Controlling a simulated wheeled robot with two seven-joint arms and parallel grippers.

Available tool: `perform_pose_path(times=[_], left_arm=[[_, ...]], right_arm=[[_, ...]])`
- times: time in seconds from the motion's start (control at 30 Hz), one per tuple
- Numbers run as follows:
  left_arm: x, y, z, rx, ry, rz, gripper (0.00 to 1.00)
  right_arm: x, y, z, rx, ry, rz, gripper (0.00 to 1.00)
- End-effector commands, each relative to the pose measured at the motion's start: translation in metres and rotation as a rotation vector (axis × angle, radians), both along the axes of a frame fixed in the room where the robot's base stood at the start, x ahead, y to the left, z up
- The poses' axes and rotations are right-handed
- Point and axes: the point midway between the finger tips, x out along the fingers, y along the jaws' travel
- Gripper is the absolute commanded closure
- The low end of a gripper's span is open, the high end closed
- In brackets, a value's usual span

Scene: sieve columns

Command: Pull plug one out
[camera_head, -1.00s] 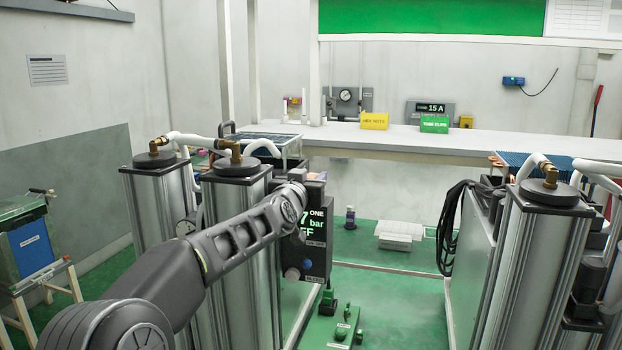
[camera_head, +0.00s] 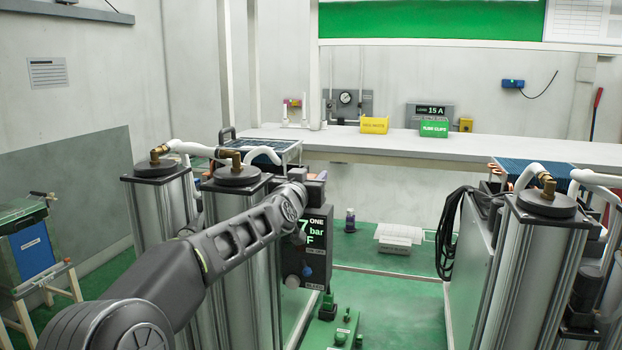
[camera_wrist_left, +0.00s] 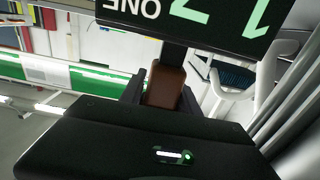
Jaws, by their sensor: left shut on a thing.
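The black panel marked ONE (camera_head: 316,222) hangs on the front of the left column pair, with green "bar" lettering and knobs below. It also shows upside down at the top of the left wrist view (camera_wrist_left: 185,14). There a brown block (camera_wrist_left: 163,86), which looks like plug one, sits at the panel's edge beside a dark upright part. My left gripper (camera_wrist_left: 161,92) is shut on the brown block, with a dark finger on each side. In the head view my left arm reaches to the panel's top, and its wrist hides the fingers. My right gripper is out of view.
Tall metal columns (camera_head: 235,190) with white hoses stand left, close to my arm. Another column pair (camera_head: 535,240) stands right, with a black cable bundle (camera_head: 455,230). A white box (camera_head: 399,239) is on the green floor. A long bench (camera_head: 400,142) runs along the back.

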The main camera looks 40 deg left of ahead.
Motion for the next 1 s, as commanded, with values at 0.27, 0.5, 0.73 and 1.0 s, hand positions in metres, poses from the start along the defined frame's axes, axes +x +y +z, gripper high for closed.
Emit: perform_pose_path(times=[0.27,0.5,0.73,1.0], left_arm=[[-0.0001,-0.0001,0.0082,0.002,-0.003,0.0,1.0],[-0.0001,-0.0001,0.0074,0.001,-0.001,0.0,0.49],[0.0,0.0,0.0068,0.0,0.0,0.0,0.36],[0.0,0.0,0.0065,0.0,0.0,0.0,0.36]], right_arm=[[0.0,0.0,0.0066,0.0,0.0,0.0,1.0],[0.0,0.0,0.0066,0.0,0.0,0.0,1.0],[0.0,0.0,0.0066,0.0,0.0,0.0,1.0],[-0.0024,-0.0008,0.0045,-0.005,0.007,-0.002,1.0]])
